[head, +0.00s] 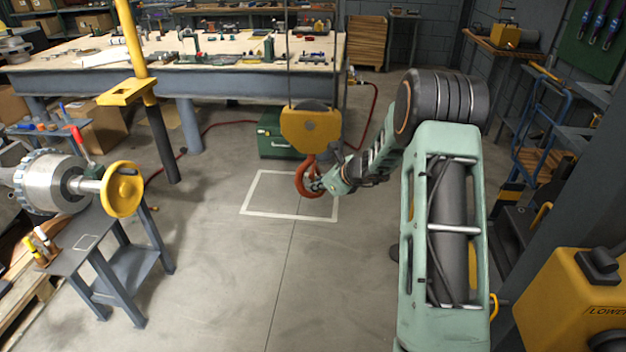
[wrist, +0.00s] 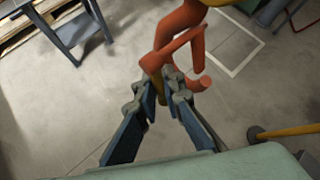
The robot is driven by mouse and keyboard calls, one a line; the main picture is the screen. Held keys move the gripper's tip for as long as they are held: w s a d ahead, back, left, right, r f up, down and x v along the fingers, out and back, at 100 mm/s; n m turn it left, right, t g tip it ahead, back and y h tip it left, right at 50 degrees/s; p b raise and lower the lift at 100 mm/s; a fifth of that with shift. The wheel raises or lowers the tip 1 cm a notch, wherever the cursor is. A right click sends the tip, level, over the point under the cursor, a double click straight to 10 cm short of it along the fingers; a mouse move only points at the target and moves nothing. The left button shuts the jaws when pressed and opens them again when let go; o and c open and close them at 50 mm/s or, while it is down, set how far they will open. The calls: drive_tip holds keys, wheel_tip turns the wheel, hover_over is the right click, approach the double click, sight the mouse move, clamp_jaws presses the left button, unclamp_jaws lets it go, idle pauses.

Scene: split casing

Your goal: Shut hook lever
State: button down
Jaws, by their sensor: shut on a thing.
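The orange crane hook (head: 308,178) hangs under a yellow hook block (head: 310,128) on cables, above the floor. In the wrist view the hook (wrist: 180,42) fills the top middle, just beyond my fingertips. My gripper (head: 318,184) reaches the hook's lower right side in the head view. In the wrist view my gripper (wrist: 162,85) is shut on a narrow yellowish-brown piece, which looks like the hook lever (wrist: 158,88). The fingers hide much of it. I cannot tell whether the lever closes the hook's opening.
A white square (head: 290,214) is marked on the floor below the hook. A green case (head: 275,150) stands behind it. A workbench (head: 230,82) with tools is at the back. A stand with a yellow handwheel (head: 122,190) is at left. The middle floor is clear.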

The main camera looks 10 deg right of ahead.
drive_tip(key=shift+d+r+n+g+h+p, duration=0.2)
drive_tip(key=shift+n+g+h+p, duration=0.1)
drive_tip(key=shift+h+p, duration=0.5)
drive_tip(key=shift+f, duration=0.1)
drive_tip(key=c, duration=2)
unclamp_jaws()
drive_tip(key=shift+s, duration=0.1)
drive_tip(key=v, duration=1.2)
drive_tip(key=shift+d, duration=0.1)
